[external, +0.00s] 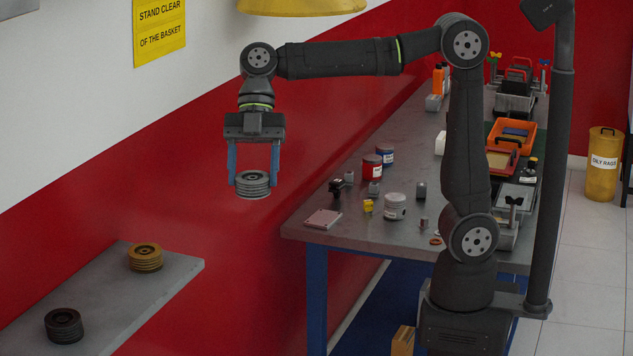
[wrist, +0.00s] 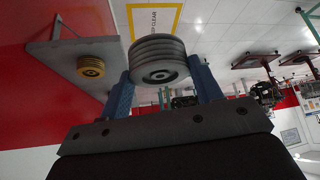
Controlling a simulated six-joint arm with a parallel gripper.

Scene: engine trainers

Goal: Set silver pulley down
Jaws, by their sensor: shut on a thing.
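The silver pulley (external: 253,184) is a grey grooved disc stack. My gripper (external: 253,180) points down with its two blue fingers shut on the pulley's sides, holding it in the air in front of the red wall. In the wrist view the pulley (wrist: 158,60) sits between the blue fingertips (wrist: 158,72). It is left of the workbench and above and to the right of the wall shelf, touching neither.
The grey shelf (external: 110,300) at lower left carries a brass-coloured pulley (external: 145,257) and a black pulley (external: 64,325), with bare surface between and around them. The workbench (external: 335,244) at right holds cans (external: 372,167), trays (external: 513,135) and small parts.

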